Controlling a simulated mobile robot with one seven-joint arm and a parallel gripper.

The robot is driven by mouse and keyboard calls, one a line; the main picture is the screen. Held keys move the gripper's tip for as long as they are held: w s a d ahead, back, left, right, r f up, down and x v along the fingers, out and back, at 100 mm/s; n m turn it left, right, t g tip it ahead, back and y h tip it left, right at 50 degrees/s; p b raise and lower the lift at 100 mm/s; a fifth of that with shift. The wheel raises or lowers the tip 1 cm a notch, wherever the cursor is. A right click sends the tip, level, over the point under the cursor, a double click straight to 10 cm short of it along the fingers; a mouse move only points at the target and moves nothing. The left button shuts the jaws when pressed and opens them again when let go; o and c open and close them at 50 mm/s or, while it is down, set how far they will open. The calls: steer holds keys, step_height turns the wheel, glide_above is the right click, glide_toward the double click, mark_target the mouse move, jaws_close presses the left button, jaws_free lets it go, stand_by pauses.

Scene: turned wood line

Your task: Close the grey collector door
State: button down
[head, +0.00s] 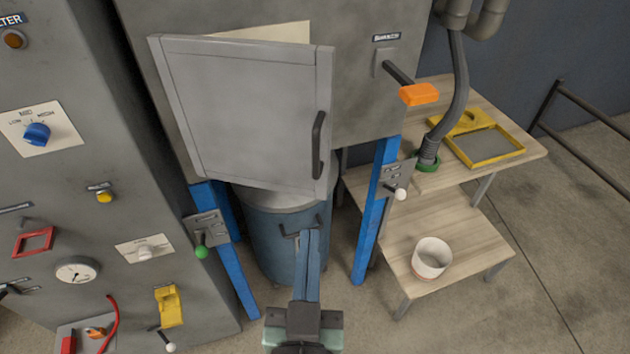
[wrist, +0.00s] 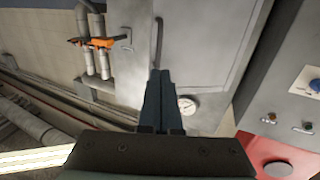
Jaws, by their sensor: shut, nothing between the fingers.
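The grey collector door (head: 245,115) stands ajar on the front of the grey cabinet, with its right edge swung out. A pale strip of the opening shows above its top edge. A dark bar handle (head: 318,145) is near its right edge. My gripper (head: 308,234) is shut and empty, below the door and in front of the blue drum. In the wrist view the door (wrist: 205,45) fills the middle, and its handle (wrist: 158,42) shows just beyond my gripper's tips (wrist: 159,73). I cannot tell whether the tips touch anything.
A blue drum (head: 265,245) stands below the door between blue legs (head: 375,215). A lever with an orange grip (head: 420,95) sticks out right of the door. A wooden bench (head: 450,225) holds a white pot (head: 431,258). A control panel (head: 90,205) stands at left.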

mark_target(316, 160)
steer(key=w+p, duration=0.1)
steer(key=w, duration=0.3)
steer(key=w+p, duration=0.1)
steer(key=w, duration=0.3)
steer(key=w+d+p, duration=0.1)
steer(key=w+p, duration=0.1)
steer(key=w, duration=0.2)
steer(key=shift+w, duration=0.1)
steer(key=shift+w+f, duration=0.1)
steer(key=shift+w, duration=0.55)
steer(key=shift+w, duration=0.1)
